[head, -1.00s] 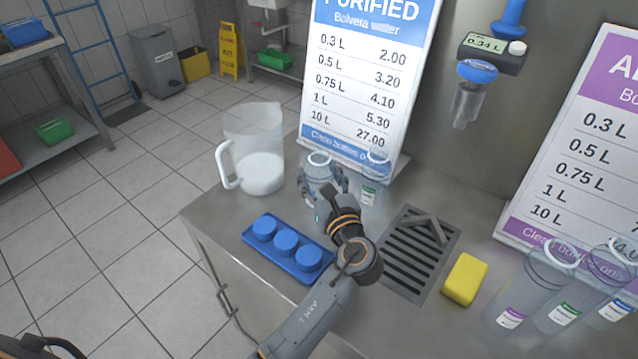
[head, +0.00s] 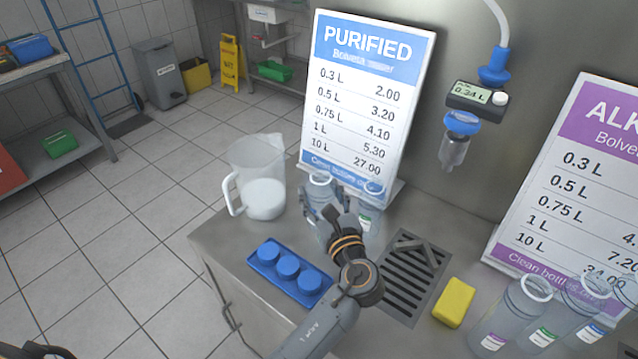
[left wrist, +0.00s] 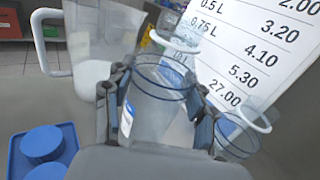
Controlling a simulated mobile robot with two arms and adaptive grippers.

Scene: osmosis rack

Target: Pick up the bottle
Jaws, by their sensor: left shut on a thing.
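A clear bottle (head: 320,184) stands near the back of the counter, in front of the PURIFIED price board. My left gripper (head: 324,212) is shut on it. In the left wrist view the bottle (left wrist: 155,105) sits between the two fingers (left wrist: 160,112), one on each side, with its open rim toward the board. A blue-edged label shows on its left side. The gripper hides most of the bottle in the head view. A second clear bottle (head: 371,205) with a green label stands just to the right. My right gripper is not in view.
A measuring jug (head: 262,180) with white contents stands to the left. A blue tray with blue caps (head: 290,273) lies in front. A drain grate (head: 412,285), yellow sponge (head: 454,302) and several bottles (head: 512,318) are to the right. A dispenser (head: 458,135) hangs above.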

